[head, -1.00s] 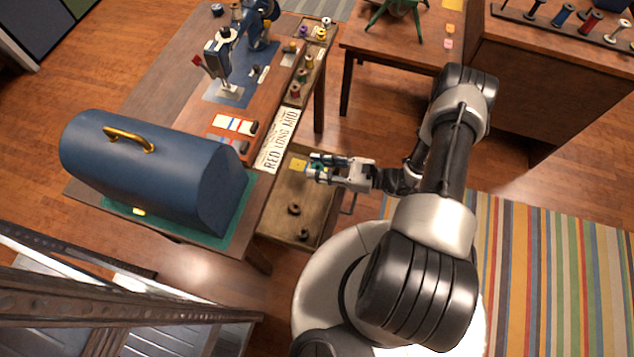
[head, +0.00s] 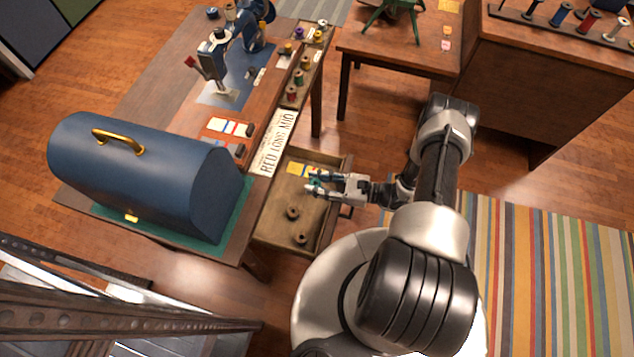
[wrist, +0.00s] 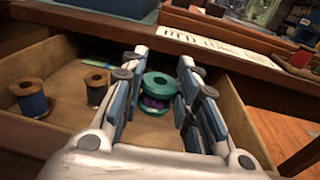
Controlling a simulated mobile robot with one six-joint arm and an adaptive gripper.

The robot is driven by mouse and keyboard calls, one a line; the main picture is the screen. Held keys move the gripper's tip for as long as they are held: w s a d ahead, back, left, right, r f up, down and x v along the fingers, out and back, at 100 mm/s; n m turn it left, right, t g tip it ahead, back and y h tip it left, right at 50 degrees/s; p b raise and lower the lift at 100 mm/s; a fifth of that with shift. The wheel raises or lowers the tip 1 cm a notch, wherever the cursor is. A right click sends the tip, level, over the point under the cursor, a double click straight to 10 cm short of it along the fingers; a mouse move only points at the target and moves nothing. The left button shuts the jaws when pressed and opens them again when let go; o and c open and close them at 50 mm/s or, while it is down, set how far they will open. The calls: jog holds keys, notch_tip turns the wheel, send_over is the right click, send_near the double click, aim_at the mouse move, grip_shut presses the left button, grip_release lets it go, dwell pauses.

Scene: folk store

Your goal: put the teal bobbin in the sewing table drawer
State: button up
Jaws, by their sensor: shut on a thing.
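The sewing table drawer (head: 270,229) is pulled open at the table's side. My gripper (head: 312,185) is over or inside the drawer, its fingers pointing left. In the wrist view, my gripper (wrist: 158,92) has a finger on each side of the teal bobbin (wrist: 158,82), which has purple thread around its middle. The bobbin is upright and held between the fingers; in the head view it is mostly hidden. Whether it touches the drawer floor I cannot tell.
Two dark bobbins stand in the drawer, one nearer (head: 299,239) and one farther (head: 292,213); the wrist view shows one with blue thread (wrist: 32,104). A yellow patch (head: 295,169) lies at the drawer's far end. A blue domed case (head: 140,175) stands on the table.

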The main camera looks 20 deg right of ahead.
jog(key=shift+s+f+b, duration=0.15)
jog(key=shift+f+b, duration=0.35)
jog(key=shift+f, duration=0.15)
jog(key=o, duration=0.9)
jog(key=shift+o, duration=0.6)
jog(key=shift+r, duration=0.15)
jog(key=shift+r+p, duration=0.3)
jog(key=shift+p, duration=0.25)
jog(key=shift+d+r+p, duration=0.2)
jog(key=shift+r+p, duration=0.05)
jog(key=shift+p, duration=0.15)
jog(key=v, duration=1.1)
jog(key=shift+p, duration=0.4)
jog(key=shift+d+r, duration=0.2)
jog(key=shift+d, duration=0.05)
jog(key=w+a+r+n+g+h, duration=0.1)
jog(key=a+r+n+g+h, duration=0.15)
jog(key=r+n+g, duration=0.75)
jog(key=w+a+r+n+g+h, duration=0.1)
jog(key=w+a+r+n+h, duration=0.2)
jog(key=r, duration=1.4)
jog(key=s+a+r+n+t+h, duration=0.2)
jog(key=s+r+n+t+h, duration=0.1)
jog(key=s+r, duration=0.4)
jog(key=s+a+r+n+t+h, duration=0.3)
jog(key=s+r+n+h, duration=0.3)
jog(key=r, duration=0.4)
jog(key=shift+s+a+r+n+t, duration=0.15)
jog(key=shift+s+a+n+t, duration=0.2)
jog(key=shift+s+n, duration=0.55)
